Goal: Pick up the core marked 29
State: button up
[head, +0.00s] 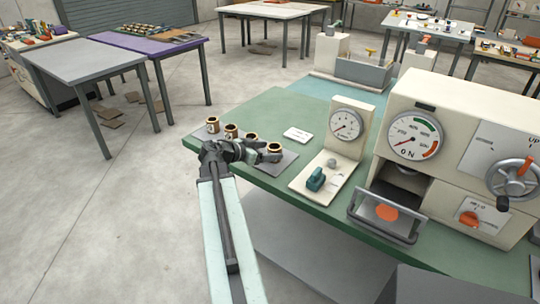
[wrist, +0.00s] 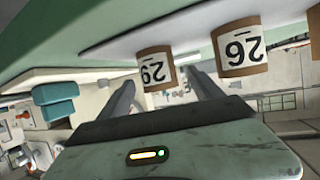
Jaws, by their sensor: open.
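In the wrist view, the core marked 29 (wrist: 154,70) is a brown cylinder with a white label, shown upside down. It appears between my two open fingers (wrist: 164,82), nearer the left one, with no visible contact. The core marked 26 (wrist: 240,48) is to its right, beyond the right finger. In the head view, my gripper (head: 257,153) is at the green table's near edge, beside the row of cores. The rightmost core (head: 274,148) seems to be 29; its label cannot be read there, and my gripper partly hides it.
More cores (head: 212,124) stand at the left of the row on a grey mat (head: 288,160). A white card (head: 298,135) lies behind. Right of the mat are a panel with a teal knob (head: 315,180), a gauge (head: 346,124) and a large cream machine (head: 455,120).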

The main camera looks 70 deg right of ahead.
jog(key=b+x, duration=0.2)
jog(key=x, duration=0.4)
jog(key=shift+s+d+f, duration=0.25)
jog(key=shift+f, duration=0.05)
jog(key=c, duration=1.4)
jog(key=shift+c, duration=0.2)
